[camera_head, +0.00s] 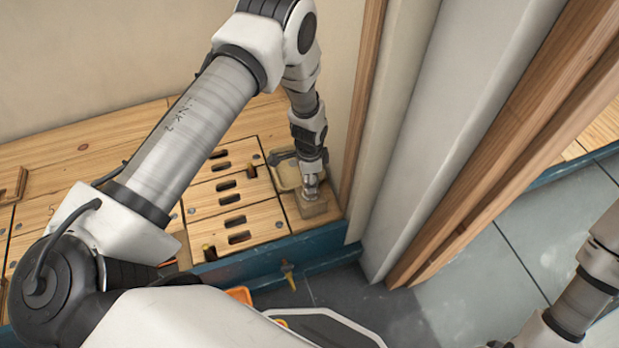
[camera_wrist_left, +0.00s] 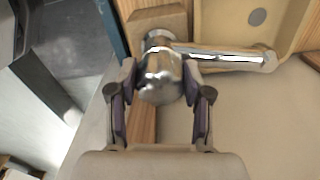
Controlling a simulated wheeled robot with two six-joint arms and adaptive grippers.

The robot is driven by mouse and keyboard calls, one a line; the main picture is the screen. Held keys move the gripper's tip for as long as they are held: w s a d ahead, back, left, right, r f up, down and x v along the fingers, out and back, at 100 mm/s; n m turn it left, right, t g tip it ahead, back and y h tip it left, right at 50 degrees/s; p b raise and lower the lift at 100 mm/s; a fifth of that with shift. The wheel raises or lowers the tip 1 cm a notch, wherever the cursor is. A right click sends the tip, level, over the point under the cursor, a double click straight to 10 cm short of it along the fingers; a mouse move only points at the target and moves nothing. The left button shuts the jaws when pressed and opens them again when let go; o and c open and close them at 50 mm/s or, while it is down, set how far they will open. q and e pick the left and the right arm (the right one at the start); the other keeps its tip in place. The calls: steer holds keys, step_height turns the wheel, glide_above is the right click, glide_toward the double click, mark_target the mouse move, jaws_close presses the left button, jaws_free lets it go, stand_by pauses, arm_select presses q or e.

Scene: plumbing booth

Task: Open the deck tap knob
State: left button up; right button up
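The deck tap is chrome, with a round knob (camera_wrist_left: 160,82) and a spout (camera_wrist_left: 225,58) pointing right in the left wrist view. It stands on a small wooden block (camera_head: 313,208) at the right end of the wooden deck in the head view. My left gripper (camera_wrist_left: 160,78) has one finger on each side of the knob, and its purple pads seem to press against it. In the head view the left gripper (camera_head: 311,167) points down over the tap and hides most of it. My right arm enters at the right edge; its gripper is out of the picture.
A beige basin (camera_head: 284,173) lies beside the tap. Slotted wooden panels (camera_head: 215,192) fill the deck to its left. A pale wall and wooden posts (camera_head: 510,140) stand close on the right. A blue edge (camera_head: 325,248) borders the deck above a grey tiled floor.

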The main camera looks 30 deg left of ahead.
arm_select(q)
steer(key=shift+c, duration=1)
steer(key=shift+n, duration=0.3)
steer(key=shift+r+n+p, duration=0.1)
steer(key=shift+n+p, duration=0.6)
steer(key=shift+n, duration=0.1)
steer(key=n+p, duration=0.1)
steer(key=n, duration=0.2)
steer(key=shift+n+p, duration=0.3)
steer(key=n+p, duration=0.1)
steer(key=n, duration=0.2)
steer(key=shift+d, duration=0.15)
steer(key=shift+n+p, duration=0.45)
steer(key=shift+n, duration=1.35)
